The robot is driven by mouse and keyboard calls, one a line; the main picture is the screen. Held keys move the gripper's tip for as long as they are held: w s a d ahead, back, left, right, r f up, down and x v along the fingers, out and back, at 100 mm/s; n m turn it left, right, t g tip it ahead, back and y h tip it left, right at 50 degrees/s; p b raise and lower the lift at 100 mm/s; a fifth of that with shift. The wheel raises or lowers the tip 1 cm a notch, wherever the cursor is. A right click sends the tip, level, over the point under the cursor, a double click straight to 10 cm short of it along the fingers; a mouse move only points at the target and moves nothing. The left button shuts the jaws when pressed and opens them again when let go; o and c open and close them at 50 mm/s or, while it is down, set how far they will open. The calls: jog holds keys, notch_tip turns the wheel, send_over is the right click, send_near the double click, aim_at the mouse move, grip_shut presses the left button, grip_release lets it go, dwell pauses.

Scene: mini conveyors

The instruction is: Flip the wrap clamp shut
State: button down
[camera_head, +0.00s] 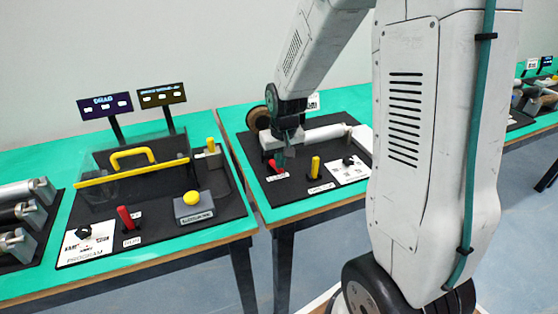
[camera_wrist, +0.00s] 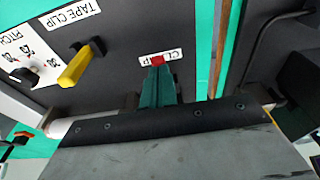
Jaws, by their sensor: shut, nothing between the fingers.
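The wrap clamp shows as a small red piece (camera_wrist: 157,61) on its white label, just past my fingertips in the wrist view. My gripper hides part of the label's lettering and most of the clamp. In the head view, red shows beside my fingertips (camera_head: 271,164). My gripper (camera_wrist: 158,72) has its teal fingers shut with nothing between them. It also shows in the head view (camera_head: 279,160), pointing down over the black panel. I cannot tell whether the fingers touch the clamp or how far the clamp is tilted.
A yellow lever (camera_head: 315,167) labelled TAPE CLIP stands upright close by; it also shows in the wrist view (camera_wrist: 80,66). A black knob (camera_wrist: 27,77) sits on a white card. A pale roller (camera_head: 326,132) lies behind. Another station with a yellow-handled cover (camera_head: 132,157) stands on the left table.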

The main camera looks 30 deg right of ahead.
jog(key=shift+s+f, duration=0.5)
jog(key=shift+s, duration=0.2)
jog(key=shift+w+d+r, duration=0.15)
jog(key=shift+r, duration=0.1)
jog(key=r, duration=0.1)
jog(key=w+r, duration=0.1)
jog(key=r, duration=0.1)
jog(key=w+r, duration=0.1)
jog(key=shift+r, duration=0.35)
jog(key=s+a+r, duration=0.1)
jog(key=s+r, duration=0.4)
jog(key=s, duration=0.3)
jog(key=shift+a, duration=0.3)
